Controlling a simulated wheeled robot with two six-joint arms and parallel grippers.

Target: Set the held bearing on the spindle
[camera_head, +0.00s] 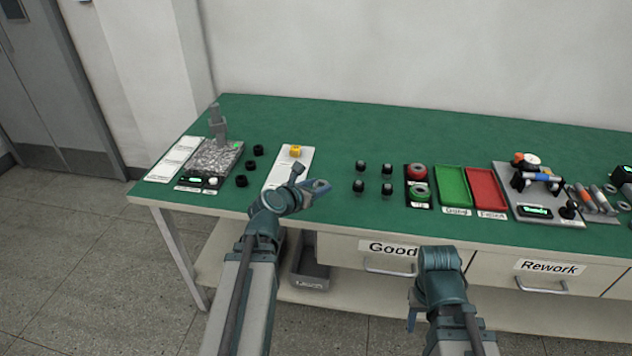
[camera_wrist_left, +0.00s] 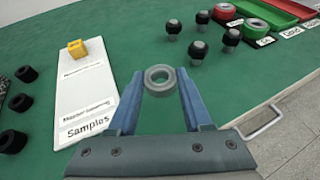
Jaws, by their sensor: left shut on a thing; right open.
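My left gripper (camera_head: 316,190) is shut on a grey ring-shaped bearing (camera_wrist_left: 159,80), holding it between its blue fingertips above the green bench near the front edge. The bearing shows small in the head view (camera_head: 320,186), its hole facing up. No part is clearly recognisable as the spindle; a short dark upright part (camera_head: 569,209) stands at the front of the grey device with a lit green display, at the right. My right gripper (camera_head: 411,319) is low in front of the bench, mostly hidden by its own wrist, apart from the objects.
A white samples card (camera_head: 281,178) with a yellow piece (camera_head: 295,151) lies left of the bearing. Several dark-based knobs (camera_head: 360,187), red and green rings, a green tray (camera_head: 454,187) and a red tray (camera_head: 487,190) are to the right. A grey stand (camera_head: 219,128) rises at far left.

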